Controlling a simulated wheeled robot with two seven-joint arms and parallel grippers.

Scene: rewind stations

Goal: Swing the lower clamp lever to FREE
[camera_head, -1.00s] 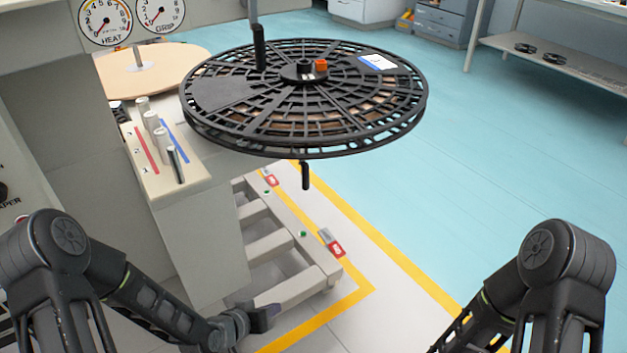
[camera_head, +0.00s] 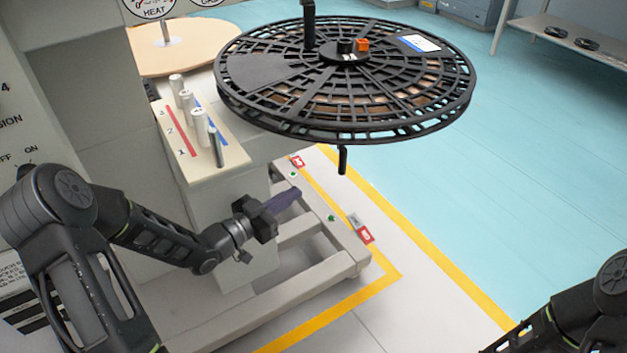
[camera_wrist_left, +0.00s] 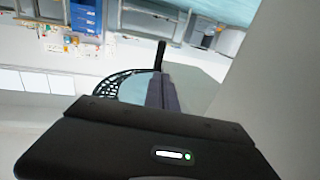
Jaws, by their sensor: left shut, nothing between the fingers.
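A black lever (camera_head: 342,160) hangs below the front edge of a large black slotted reel (camera_head: 345,85). I take it to be the lower clamp lever; no FREE mark is legible beside it. Another black upright handle (camera_head: 308,25) stands on top of the reel. My left gripper (camera_head: 287,199) is shut and empty, left of and lower in the picture than the hanging lever, apart from it. In the left wrist view the shut fingers (camera_wrist_left: 163,92) point toward a dark upright bar (camera_wrist_left: 160,56) beside the reel's slotted rim (camera_wrist_left: 122,88). My right gripper is out of view.
A post block (camera_head: 215,165) with several pegs stands left of the reel. A pale base frame (camera_head: 340,265) with small red and green markers lies low behind my left gripper. Yellow lines (camera_head: 380,200) mark the floor; the blue floor (camera_head: 540,150) at right is clear.

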